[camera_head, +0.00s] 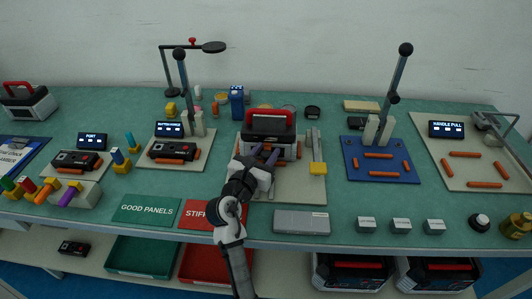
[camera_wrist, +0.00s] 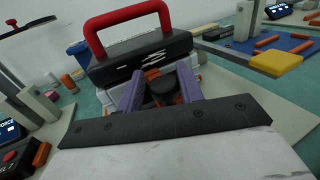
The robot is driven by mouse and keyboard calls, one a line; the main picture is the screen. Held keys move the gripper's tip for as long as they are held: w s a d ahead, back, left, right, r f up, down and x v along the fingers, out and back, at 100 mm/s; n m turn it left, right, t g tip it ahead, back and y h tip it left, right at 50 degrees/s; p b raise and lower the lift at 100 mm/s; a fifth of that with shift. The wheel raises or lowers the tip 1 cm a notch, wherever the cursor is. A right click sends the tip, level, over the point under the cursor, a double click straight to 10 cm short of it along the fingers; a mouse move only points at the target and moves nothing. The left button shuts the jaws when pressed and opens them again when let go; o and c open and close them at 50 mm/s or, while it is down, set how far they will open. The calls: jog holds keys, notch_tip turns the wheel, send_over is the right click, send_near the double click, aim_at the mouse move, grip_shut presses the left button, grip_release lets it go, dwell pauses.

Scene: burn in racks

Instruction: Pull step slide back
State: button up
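My gripper (camera_head: 264,151) is in front of the black unit with a red handle (camera_head: 269,131) at the middle of the bench. In the wrist view its purple fingers (camera_wrist: 160,76) are apart, with a dark round knob (camera_wrist: 162,90) showing between them. I cannot tell whether the fingers touch it. A grey rail with a yellow block (camera_head: 318,168) at its near end lies right of the unit; the yellow block also shows in the wrist view (camera_wrist: 277,64). No part is labelled as the step slide, so I cannot tell for sure which it is.
A blue board (camera_head: 380,146) with an upright lever stands to the right, and a lever station (camera_head: 176,151) to the left. A grey flat box (camera_head: 301,222) and several small blocks line the front edge. Green (camera_head: 147,211) and red panels mark the bench beside my arm.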

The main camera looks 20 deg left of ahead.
jog(key=shift+d, duration=0.2)
grip_shut()
jog(key=s+p, duration=0.1)
jog(key=s, duration=0.1)
jog(key=s+d+p, duration=0.1)
jog(key=s, duration=0.1)
jog(key=s+d+p, duration=0.1)
jog(key=s, duration=0.1)
jog(key=shift+s+r, duration=0.1)
jog(key=shift+r, duration=0.05)
jog(key=shift+s+d+f, duration=0.15)
jog(key=shift+s+f, duration=0.05)
jog(key=shift+s, duration=0.2)
jog(key=o, duration=0.7)
grip_release()
jog(key=shift+d+r, duration=0.1)
jog(key=shift+s, duration=0.1)
